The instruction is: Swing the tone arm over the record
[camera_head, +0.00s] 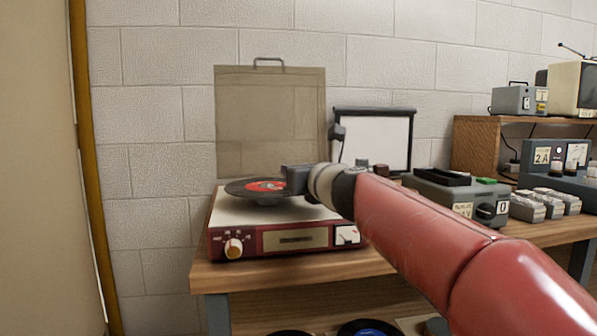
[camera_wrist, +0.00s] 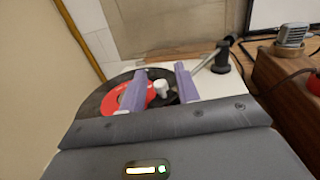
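The record player (camera_head: 275,240) is a red and cream box with its tinted lid (camera_head: 270,120) raised. A black record with a red label (camera_head: 250,187) lies on it; it also shows in the wrist view (camera_wrist: 97,101). My gripper (camera_head: 290,178) is over the right part of the record. In the wrist view its two purple fingers (camera_wrist: 161,70) are apart. A small white piece (camera_wrist: 162,87) shows between them; I cannot tell whether they touch it. The silver tone arm (camera_wrist: 206,59) runs from its dark pivot (camera_wrist: 221,62) behind the right finger. Its front end is unclear.
A small white screen (camera_head: 378,140) stands behind the player on the right. A grey device (camera_head: 455,190) and several other apparatus fill the wooden table (camera_head: 285,270) to the right. A wall and yellow post (camera_head: 88,160) bound the left. A microphone (camera_wrist: 292,36) shows at the right.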

